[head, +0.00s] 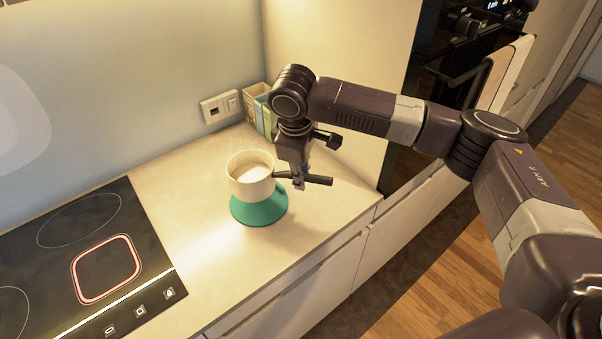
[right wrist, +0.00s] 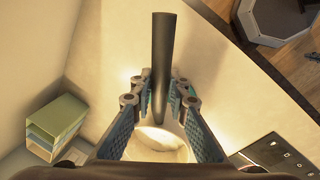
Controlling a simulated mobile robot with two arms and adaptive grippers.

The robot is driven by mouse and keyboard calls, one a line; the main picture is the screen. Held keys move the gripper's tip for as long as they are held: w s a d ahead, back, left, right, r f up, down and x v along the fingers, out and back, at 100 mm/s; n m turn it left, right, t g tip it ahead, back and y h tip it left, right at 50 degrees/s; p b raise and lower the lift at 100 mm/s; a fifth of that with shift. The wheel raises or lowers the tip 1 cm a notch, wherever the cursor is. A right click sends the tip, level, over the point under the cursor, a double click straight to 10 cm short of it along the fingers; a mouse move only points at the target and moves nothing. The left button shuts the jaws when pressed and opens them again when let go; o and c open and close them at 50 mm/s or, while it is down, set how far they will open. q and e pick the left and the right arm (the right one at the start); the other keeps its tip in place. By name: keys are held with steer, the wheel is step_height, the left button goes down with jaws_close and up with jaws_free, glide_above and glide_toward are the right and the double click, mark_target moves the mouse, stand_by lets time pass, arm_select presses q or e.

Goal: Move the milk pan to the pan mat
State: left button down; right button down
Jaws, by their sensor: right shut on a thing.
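The milk pan (head: 250,176) is cream-coloured with a dark handle (head: 318,180) and pale contents. It is upright over the teal round pan mat (head: 262,213) on the counter, covering the mat's back part. I cannot tell whether the pan's base touches the mat or hangs just above it. My right gripper (head: 299,181) points down and is shut on the handle, to the right of the pan. In the right wrist view, the handle (right wrist: 163,50) runs between the fingers and part of the pan (right wrist: 160,147) shows below. My left gripper is not in view.
A black cooktop (head: 75,255) with a red-outlined zone lies at the left. The counter's front edge runs below the mat. An oven (head: 450,60) is at the upper right.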

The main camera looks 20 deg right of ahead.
step_height(320, 180, down, 6)
stand_by(0.7)
steer(key=shift+f, duration=0.3)
stand_by(0.5)
